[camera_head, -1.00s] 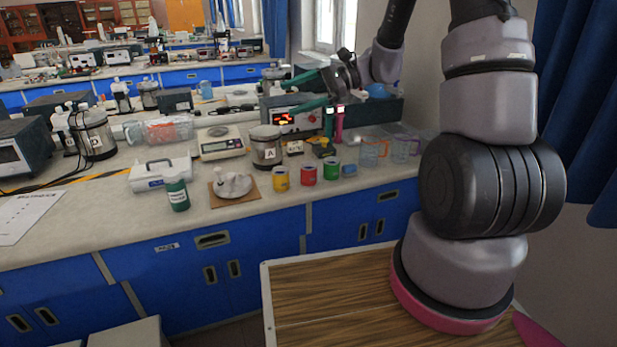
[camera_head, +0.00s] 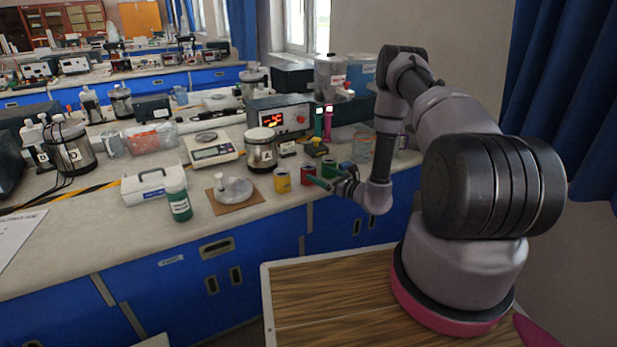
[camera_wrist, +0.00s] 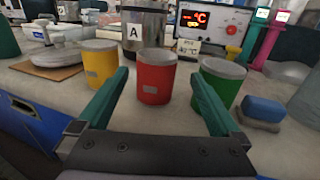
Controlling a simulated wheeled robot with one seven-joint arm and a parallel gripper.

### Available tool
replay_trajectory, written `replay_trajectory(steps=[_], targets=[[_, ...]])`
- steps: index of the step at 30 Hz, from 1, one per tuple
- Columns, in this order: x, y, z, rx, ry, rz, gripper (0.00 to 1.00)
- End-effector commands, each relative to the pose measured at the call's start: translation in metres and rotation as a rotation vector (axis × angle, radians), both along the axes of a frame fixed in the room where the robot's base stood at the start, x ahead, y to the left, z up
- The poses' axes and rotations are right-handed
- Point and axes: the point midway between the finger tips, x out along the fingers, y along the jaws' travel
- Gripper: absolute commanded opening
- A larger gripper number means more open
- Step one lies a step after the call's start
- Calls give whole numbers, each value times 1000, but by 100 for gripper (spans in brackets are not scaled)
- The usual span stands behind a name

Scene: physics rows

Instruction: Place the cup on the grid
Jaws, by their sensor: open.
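Three small cups stand in a row near the bench's front edge: a yellow cup (camera_head: 282,183), a red cup (camera_head: 307,173) and a green cup (camera_head: 328,167). They also show in the wrist view as yellow (camera_wrist: 98,70), red (camera_wrist: 156,80) and green (camera_wrist: 222,82). Which cup is meant, I cannot tell. My gripper (camera_head: 334,175) is open and empty, low at the bench front. In the wrist view its green fingers (camera_wrist: 160,84) point toward the red cup, one to each side in the picture. The right finger partly covers the green cup. I cannot make out a grid.
A blue block (camera_wrist: 263,108) lies right of the green cup. Behind the cups stand jar A (camera_head: 261,150) and a heater with a red display (camera_head: 279,117). A brown board (camera_head: 237,203) with a white object lies left. A clear beaker (camera_head: 361,147) stands right.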

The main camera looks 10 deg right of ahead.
Motion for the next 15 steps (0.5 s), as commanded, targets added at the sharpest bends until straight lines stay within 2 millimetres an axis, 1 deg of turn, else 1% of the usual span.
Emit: replay_trajectory(steps=[1, 6, 11, 15], targets=[[7, 7, 1, -1, -3, 4, 100], [28, 21, 2, -1, -3, 4, 100], [37, 27, 3, -1, -3, 4, 100], [50, 41, 7, -1, -4, 8, 100]])
